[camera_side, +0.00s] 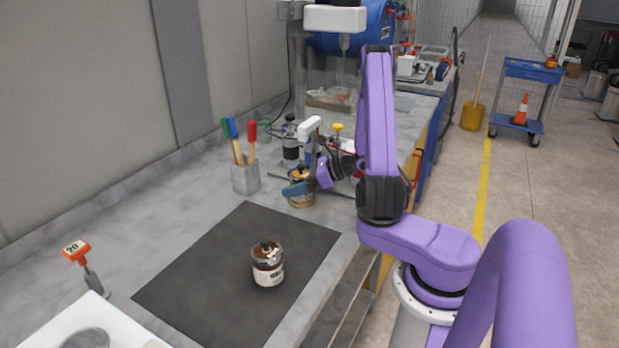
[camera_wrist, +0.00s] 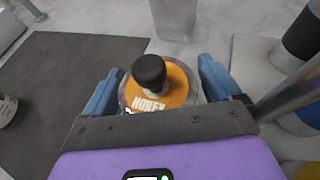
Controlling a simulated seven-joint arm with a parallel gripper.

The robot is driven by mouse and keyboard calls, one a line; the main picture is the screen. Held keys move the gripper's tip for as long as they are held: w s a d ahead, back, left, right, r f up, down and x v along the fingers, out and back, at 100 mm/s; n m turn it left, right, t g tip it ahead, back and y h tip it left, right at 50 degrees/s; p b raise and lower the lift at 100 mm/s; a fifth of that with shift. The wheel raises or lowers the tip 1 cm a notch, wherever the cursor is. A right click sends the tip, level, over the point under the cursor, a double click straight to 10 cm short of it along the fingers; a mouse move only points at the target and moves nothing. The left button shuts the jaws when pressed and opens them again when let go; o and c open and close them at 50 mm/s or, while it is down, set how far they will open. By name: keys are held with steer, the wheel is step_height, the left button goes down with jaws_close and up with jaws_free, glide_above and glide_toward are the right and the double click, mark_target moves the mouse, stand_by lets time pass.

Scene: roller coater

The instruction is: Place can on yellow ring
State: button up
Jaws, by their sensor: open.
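A can with an orange top, marked HONEY, and a black knob (camera_wrist: 160,92) stands upright between my two blue fingers in the wrist view. My gripper (camera_wrist: 160,72) is open, with one finger on each side of it; contact cannot be told. In the side view my gripper (camera_side: 299,188) is low at the mat's far right corner, partly covering the honey can (camera_side: 301,201). A brown can with a pale label (camera_side: 267,266) stands upright on the dark mat (camera_side: 200,285). A yellow patch (camera_wrist: 314,113) shows at the wrist view's right edge; whether it is the yellow ring cannot be told.
A grey holder with brushes (camera_side: 245,179) stands left of my gripper. A dark-capped bottle (camera_side: 290,148) and other equipment stand close behind. An orange tag marked 20 (camera_side: 76,251) and a white tray (camera_side: 120,325) are at the near left. Most of the mat is clear.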

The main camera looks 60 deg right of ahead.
steer(key=v, duration=1.2)
